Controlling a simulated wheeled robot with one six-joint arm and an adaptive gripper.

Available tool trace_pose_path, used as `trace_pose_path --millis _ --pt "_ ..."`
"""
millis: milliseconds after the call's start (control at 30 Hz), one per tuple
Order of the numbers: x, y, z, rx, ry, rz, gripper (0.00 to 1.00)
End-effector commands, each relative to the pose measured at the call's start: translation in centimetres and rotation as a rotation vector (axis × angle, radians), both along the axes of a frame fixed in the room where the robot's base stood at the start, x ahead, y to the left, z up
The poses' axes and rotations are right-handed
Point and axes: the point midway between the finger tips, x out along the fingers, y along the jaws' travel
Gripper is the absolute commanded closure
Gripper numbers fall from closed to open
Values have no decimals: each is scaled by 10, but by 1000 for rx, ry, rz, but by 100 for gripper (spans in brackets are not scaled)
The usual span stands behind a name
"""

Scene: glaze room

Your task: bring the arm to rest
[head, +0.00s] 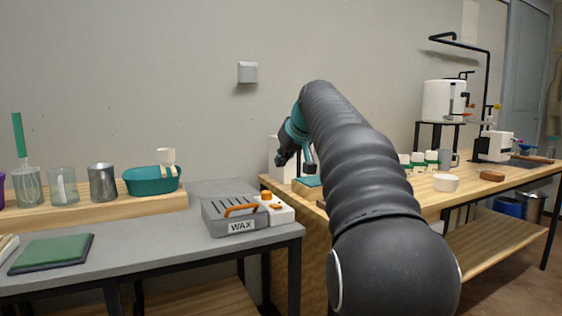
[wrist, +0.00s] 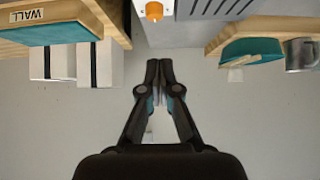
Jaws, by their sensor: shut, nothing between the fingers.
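My arm (head: 355,170) reaches up and forward across the middle of the head view, with a bend at its top. My gripper (head: 295,160) hangs off its far end, left of the arm's upper part and above the gap between the grey table and the wooden bench. In the wrist view my gripper (wrist: 166,65) has its two fingertips together with nothing between them. It is clear of the things around it. The arm hides part of the bench behind it.
A grey box marked WAX (head: 232,222) and a white unit with an orange knob (head: 275,208) stand at the grey table's right end. A teal basin (head: 150,186) sits on a wooden riser. A white bowl (head: 446,183) stands on the right bench. The wall (head: 200,100) behind is mostly bare.

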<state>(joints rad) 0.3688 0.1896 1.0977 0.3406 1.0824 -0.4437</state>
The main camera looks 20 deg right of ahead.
Motion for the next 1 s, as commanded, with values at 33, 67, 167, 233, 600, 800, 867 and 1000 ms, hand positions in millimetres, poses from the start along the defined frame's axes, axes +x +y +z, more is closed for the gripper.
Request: trace_pose_path --millis 33,67,167,233,600,800,867,1000 --pt "0 0 0 0 0 0 100" --pt "0 0 0 0 0 0 100" --pt "0 0 0 0 0 0 100" --pt "0 0 0 1 0 -1 100" --pt "-9 -11 -73 96 121 -145 100" --pt "-59 10 -132 123 237 -211 100" --pt "-81 22 -149 124 271 -223 100" --pt "-138 52 -187 118 339 -236 100"
